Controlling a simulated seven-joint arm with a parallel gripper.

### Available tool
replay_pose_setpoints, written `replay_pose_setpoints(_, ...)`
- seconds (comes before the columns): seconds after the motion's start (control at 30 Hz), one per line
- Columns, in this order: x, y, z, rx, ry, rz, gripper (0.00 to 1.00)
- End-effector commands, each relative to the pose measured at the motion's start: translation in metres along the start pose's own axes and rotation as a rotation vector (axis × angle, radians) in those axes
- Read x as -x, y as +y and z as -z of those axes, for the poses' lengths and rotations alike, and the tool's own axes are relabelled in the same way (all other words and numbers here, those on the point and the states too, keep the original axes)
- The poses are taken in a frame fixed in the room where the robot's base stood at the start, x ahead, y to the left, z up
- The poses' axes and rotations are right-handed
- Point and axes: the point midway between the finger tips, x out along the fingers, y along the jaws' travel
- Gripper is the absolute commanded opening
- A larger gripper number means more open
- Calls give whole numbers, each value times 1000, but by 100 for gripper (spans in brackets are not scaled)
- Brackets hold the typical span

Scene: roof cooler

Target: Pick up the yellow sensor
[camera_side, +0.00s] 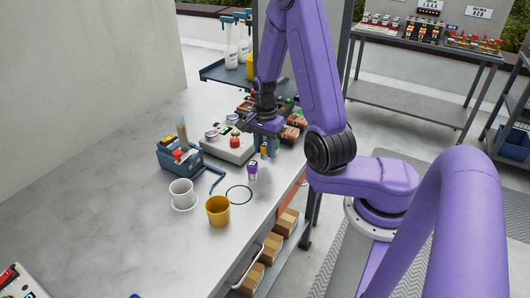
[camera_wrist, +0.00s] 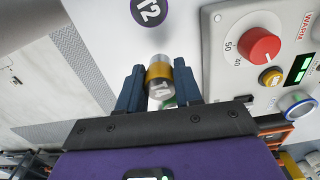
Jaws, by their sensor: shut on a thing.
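The yellow sensor is a small cylinder with a yellow band and silver-white ends. In the wrist view the sensor (camera_wrist: 159,74) sits between the two dark blue fingers of my gripper (camera_wrist: 160,86). The fingers are closed on its sides, and its lower end shows a partly readable marking. In the side view my gripper (camera_side: 267,148) points down over the worktop beside the control box, and a small yellow part of the sensor (camera_side: 264,150) shows at the fingers. I cannot tell how far the sensor is above the table.
The control box (camera_wrist: 262,60) with a red knob is close to the right in the wrist view.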

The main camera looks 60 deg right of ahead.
Motion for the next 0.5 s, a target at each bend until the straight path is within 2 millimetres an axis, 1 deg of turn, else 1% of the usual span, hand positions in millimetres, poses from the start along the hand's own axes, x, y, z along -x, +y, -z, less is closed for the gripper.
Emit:
replay_pose_setpoints(0.03,8,2,0,-1,3,4,2)
replay_pose_setpoints(0.2,32,22,-5,-3,3,5,2)
replay_pose_setpoints(0.47,65,50,-13,-2,3,4,2)
replay_pose_setpoints(0.5,68,57,-14,-3,2,3,2)
